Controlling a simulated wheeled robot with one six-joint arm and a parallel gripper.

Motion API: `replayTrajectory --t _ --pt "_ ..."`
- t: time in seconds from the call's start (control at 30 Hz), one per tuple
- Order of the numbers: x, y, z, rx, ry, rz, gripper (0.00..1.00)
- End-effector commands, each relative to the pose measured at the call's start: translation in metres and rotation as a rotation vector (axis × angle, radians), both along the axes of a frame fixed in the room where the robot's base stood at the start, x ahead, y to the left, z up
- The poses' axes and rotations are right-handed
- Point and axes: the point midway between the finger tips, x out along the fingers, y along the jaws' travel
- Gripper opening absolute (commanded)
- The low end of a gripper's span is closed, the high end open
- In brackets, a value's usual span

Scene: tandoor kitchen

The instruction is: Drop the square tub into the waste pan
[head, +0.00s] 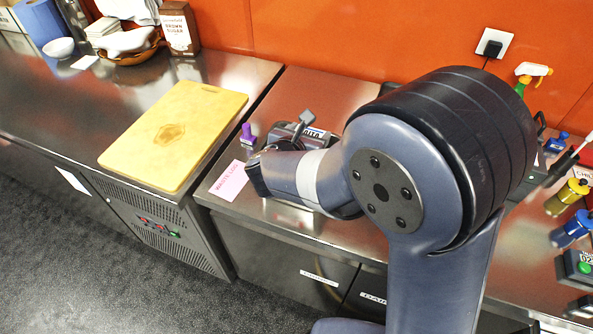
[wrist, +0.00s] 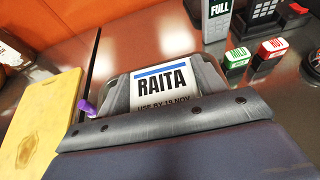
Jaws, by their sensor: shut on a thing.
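The square tub (wrist: 163,87) shows in the wrist view as a pale block with a blue stripe and the words RAITA and USE BY 19 NOV. My gripper (wrist: 160,72) is shut on it, with grey jaw parts around it. In the head view a bit of the lettered tub (head: 318,133) shows beside my gripper (head: 298,130), over the steel counter near the orange wall. My arm hides much of it there. I cannot tell whether the tub touches the counter. I cannot make out a waste pan in either view.
A cutting board (head: 175,133) lies on the left counter. A purple item (head: 247,134) and a pink note (head: 229,180) are close left of my gripper. Green (wrist: 237,58) and red (wrist: 270,53) blocks stand beyond it to the right. Bottles crowd the far right.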

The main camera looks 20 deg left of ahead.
Motion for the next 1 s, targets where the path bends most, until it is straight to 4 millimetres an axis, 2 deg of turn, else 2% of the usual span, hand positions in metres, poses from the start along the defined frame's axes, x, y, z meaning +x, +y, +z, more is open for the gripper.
replayTrajectory --t 0.23,0.27,0.53,0.83,1.0 --pt "0.000 0.000 0.000 0.001 -0.001 0.000 0.37" --pt "0.000 0.000 0.000 0.001 -0.001 0.000 0.67" --pt "0.000 0.000 0.000 0.001 -0.001 0.000 0.89" --pt "-0.002 0.001 0.000 0.001 0.000 0.001 0.91" --pt "-0.021 0.003 0.008 0.004 -0.002 0.003 0.91"
